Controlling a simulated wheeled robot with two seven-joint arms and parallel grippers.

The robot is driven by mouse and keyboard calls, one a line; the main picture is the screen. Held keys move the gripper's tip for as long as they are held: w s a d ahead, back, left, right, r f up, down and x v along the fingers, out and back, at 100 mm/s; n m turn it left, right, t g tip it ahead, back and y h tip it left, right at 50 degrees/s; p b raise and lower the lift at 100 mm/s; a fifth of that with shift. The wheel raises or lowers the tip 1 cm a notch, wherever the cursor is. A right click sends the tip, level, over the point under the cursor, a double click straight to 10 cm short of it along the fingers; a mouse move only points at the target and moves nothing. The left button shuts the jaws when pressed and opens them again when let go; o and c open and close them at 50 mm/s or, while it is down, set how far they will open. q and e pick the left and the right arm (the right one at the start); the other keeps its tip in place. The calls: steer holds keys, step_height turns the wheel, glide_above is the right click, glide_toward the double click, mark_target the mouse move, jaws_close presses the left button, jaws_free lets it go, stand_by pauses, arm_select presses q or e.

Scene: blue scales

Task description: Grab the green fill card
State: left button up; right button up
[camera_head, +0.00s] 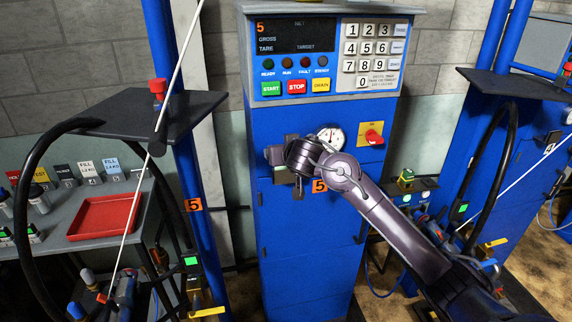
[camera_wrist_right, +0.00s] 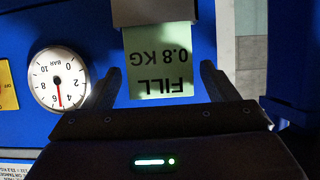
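The green fill card (camera_wrist_right: 158,75), printed "FILL 0.8 KG", appears upside down in the right wrist view. Its far end meets a grey holder (camera_wrist_right: 155,12) on the blue cabinet front. My right gripper (camera_wrist_right: 159,82) is open, with one dark finger on each side of the card and a clear gap to both. In the head view my right gripper (camera_head: 284,165) is up against the front of the blue cabinet (camera_head: 305,240), left of the gauge. The card is not visible there, apparently behind the gripper. My left gripper is not in view.
A round gauge (camera_wrist_right: 59,78) is close beside the gripper; it also shows in the head view (camera_head: 331,138) next to a red switch (camera_head: 373,135). A keypad (camera_head: 375,52) is above. At left, a red tray (camera_head: 103,217) and a pale "FILL" card (camera_head: 86,168) are on a grey bench.

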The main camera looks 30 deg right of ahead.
steer(key=c, duration=1.2)
